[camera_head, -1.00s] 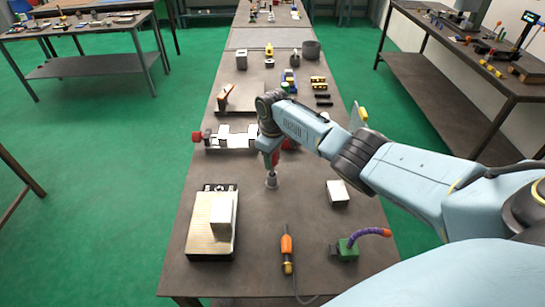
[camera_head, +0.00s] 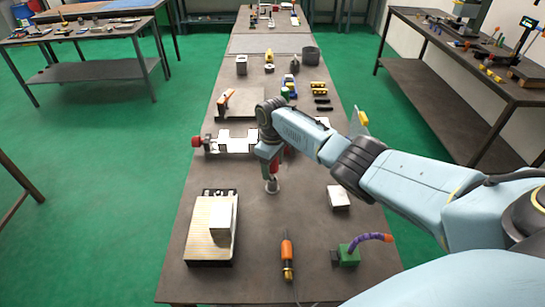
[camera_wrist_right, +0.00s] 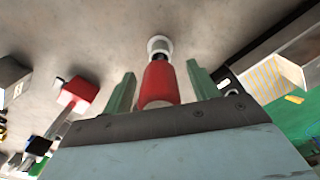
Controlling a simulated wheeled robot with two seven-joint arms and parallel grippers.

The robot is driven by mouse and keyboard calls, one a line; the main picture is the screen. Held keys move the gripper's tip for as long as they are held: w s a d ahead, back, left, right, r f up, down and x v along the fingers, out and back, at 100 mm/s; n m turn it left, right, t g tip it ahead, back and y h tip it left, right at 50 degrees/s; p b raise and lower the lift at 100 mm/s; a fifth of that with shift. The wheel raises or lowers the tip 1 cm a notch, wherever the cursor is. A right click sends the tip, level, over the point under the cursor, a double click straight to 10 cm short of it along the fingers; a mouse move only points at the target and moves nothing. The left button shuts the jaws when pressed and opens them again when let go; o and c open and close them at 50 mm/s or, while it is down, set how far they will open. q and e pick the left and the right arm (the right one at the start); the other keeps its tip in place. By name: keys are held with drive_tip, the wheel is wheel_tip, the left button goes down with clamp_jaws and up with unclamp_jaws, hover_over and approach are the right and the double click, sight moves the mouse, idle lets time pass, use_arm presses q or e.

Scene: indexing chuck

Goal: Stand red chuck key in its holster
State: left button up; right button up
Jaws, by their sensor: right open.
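The red chuck key (camera_wrist_right: 160,84) shows between the fingers in the right wrist view. Its dark shank runs down to the round metal holster (camera_wrist_right: 159,44), and the key looks upright. How deep the shank sits cannot be told. In the head view the holster (camera_head: 272,187) stands on the bench, with the key's red part mostly hidden by my arm. My right gripper (camera_wrist_right: 160,88) is open, its green fingers on either side of the red handle with a gap at each side. My left gripper is not in view.
A metal fixture with a red knob (camera_head: 197,141) lies behind and left of the holster. A striped plate with a pale block (camera_head: 220,222) is at front left. A white box (camera_head: 338,197), an orange-handled tool (camera_head: 287,250) and a green block with purple hose (camera_head: 348,254) are at right and front.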

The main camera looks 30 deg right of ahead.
wheel_tip(320, 180, up, 13)
drive_tip(key=shift+r, duration=0.15)
idle(0.7)
